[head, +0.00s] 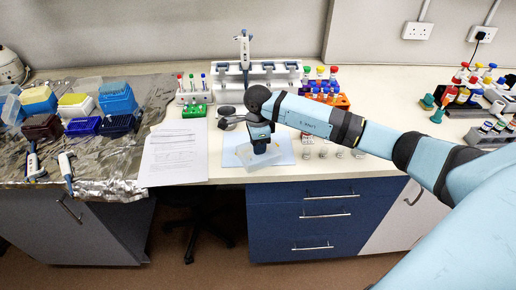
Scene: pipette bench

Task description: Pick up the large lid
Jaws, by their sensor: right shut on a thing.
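The large lid (245,157) is a clear, see-through piece at the front of the bench, over a pale blue mat (286,154). My right gripper (260,149) points down with its dark fingers shut on the lid. I cannot tell whether the lid is still touching the mat. The gripper and wrist hide part of the lid and the mat behind it. My left gripper is not in view.
A printed sheet (174,155) lies left of the mat. A green rack (194,111), a white pipette stand (285,75) and an orange tube rack (341,101) stand behind. Small clear vials (323,153) stand to the right. Pipette-tip boxes (117,97) sit on foil at left.

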